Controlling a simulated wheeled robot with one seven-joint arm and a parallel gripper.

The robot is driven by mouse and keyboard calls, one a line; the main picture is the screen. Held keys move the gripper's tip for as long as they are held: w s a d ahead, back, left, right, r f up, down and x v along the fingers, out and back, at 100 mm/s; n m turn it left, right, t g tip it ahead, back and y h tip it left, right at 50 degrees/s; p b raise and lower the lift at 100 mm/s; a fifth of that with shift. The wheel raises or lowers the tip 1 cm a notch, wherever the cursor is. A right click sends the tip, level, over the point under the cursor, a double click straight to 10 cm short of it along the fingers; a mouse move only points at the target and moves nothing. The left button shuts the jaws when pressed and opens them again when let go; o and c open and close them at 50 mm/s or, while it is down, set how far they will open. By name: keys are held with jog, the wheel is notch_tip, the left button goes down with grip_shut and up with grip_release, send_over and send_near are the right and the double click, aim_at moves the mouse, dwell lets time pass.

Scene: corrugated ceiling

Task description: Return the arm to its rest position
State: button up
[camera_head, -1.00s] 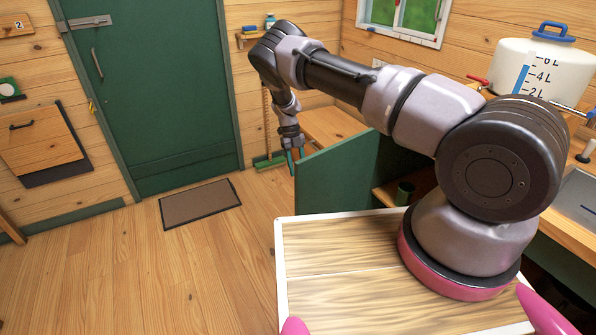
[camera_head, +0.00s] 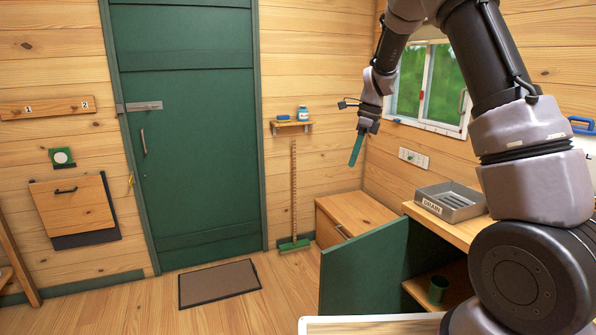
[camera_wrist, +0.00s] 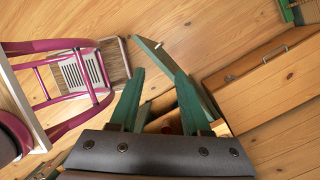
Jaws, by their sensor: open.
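My arm rises at the right of the head view and bends over at the top, with my gripper (camera_head: 357,148) hanging down in front of the wall. In the wrist view my gripper (camera_wrist: 160,95) shows two green fingers spread apart. It is open, with nothing between the fingers. In the head view the fingers appear edge-on, above the wooden chest and clear of the counter.
An open green cabinet door (camera_head: 362,272) stands below my gripper, with a green cup (camera_head: 437,290) inside the cabinet. A grey drain tray (camera_head: 451,201) sits on the counter. A wooden chest (camera_head: 352,215) and a broom (camera_head: 294,200) stand by the wall. Floor near the doormat (camera_head: 219,283) is clear.

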jog(key=s+d+r+n+t, duration=0.25)
jog(key=s+r+n, duration=0.25)
jog(key=s+r, duration=0.3)
jog(key=s+d+r+n+t, duration=0.1)
jog(key=s+d+r+n, duration=0.25)
jog(key=s+r, duration=0.45)
jog(key=s+d+r+n+t+h, duration=0.1)
jog(key=s+n+t, duration=0.3)
jog(key=s+n, duration=0.5)
jog(key=s+r, duration=0.1)
jog(key=s, duration=0.4)
jog(key=shift+s+d+r, duration=0.15)
jog(key=shift+s+d, duration=0.1)
jog(key=shift+d, duration=0.15)
